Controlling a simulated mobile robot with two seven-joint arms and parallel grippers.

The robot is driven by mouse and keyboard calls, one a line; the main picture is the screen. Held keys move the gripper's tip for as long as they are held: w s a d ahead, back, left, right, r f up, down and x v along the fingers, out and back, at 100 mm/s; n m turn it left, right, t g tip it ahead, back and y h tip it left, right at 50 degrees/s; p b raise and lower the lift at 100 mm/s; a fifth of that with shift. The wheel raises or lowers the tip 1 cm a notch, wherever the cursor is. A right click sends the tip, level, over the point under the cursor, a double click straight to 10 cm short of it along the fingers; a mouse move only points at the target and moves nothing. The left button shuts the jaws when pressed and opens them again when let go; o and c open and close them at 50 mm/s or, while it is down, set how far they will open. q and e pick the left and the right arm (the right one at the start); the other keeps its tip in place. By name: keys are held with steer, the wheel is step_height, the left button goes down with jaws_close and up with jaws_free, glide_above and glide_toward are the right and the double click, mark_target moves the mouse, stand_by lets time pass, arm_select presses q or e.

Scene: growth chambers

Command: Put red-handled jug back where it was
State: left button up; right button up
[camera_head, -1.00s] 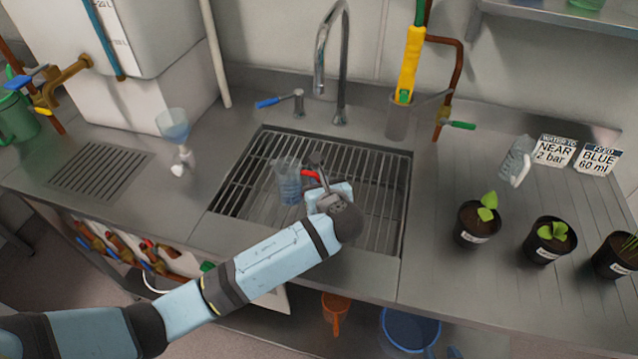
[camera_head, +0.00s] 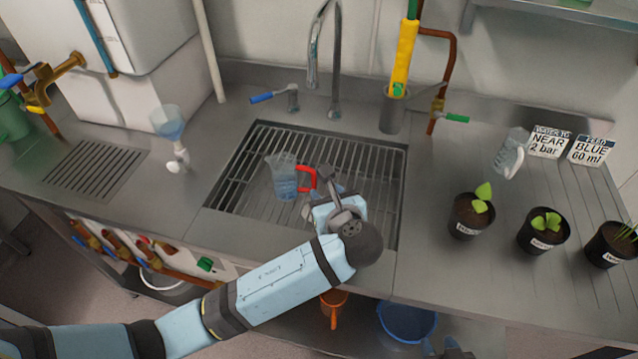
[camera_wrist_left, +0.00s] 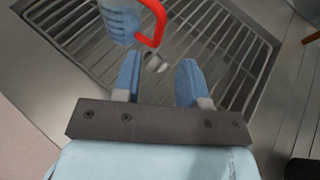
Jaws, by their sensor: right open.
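The red-handled jug (camera_head: 284,182) is clear with blue liquid inside. It stands upright on the sink grate (camera_head: 240,180), with its red handle (camera_head: 308,180) turned right. The jug also shows at the top of the left wrist view (camera_wrist_left: 121,20). My left gripper (camera_head: 328,186) is just right of the handle. In the left wrist view its two blue fingers (camera_wrist_left: 158,82) are apart with nothing held between them, short of the handle. My right gripper (camera_head: 447,348) shows only partly at the bottom edge, open.
A tap (camera_head: 335,60) rises behind the sink. Another clear jug (camera_head: 511,153) stands on the right counter near the label cards (camera_head: 548,142) and potted plants (camera_head: 470,215).

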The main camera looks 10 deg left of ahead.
arm_select(q)
steer(key=v, duration=0.3)
stand_by(0.6)
